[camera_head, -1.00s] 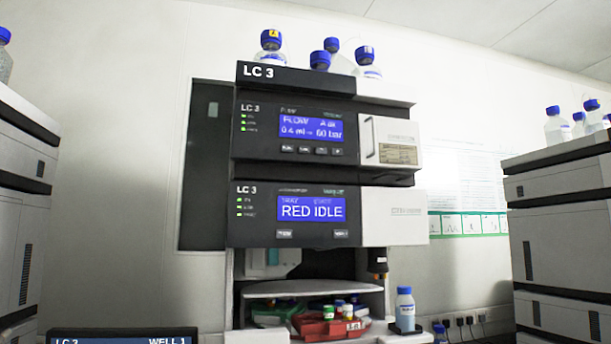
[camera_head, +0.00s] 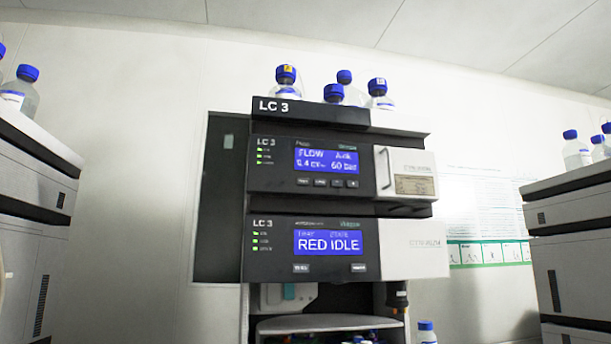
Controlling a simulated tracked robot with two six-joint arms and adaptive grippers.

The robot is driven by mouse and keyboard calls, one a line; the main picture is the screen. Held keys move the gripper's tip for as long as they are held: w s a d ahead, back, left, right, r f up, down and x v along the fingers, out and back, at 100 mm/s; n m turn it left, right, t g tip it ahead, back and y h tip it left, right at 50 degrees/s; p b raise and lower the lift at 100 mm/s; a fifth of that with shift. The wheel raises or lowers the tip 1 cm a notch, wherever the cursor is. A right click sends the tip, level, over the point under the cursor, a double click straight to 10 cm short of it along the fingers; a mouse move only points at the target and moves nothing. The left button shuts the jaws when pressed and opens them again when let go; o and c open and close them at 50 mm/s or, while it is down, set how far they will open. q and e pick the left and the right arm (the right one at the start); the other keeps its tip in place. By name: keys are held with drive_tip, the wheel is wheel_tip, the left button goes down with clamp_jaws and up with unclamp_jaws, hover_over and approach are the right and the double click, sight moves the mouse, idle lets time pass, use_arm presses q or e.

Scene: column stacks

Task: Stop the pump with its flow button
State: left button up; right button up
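The pump module (camera_head: 275,183) is the upper unit of the LC 3 stack. Its blue screen (camera_head: 326,161) reads FLOW with about 0.4 and 60 bar. A row of small dark buttons (camera_head: 327,183) sits under that screen; their labels are too small to read, so I cannot tell which is the flow button. Green lights show at the left of the panel. Neither of my grippers is clearly in view.
Blue-capped bottles (camera_head: 287,78) stand on top of the stack. An open bay with a shelf (camera_head: 315,324) lies below, with a blue-capped bottle (camera_head: 426,331) at its right. Other stacks stand at the left (camera_head: 35,215) and right (camera_head: 580,240). The space before the panels looks clear.

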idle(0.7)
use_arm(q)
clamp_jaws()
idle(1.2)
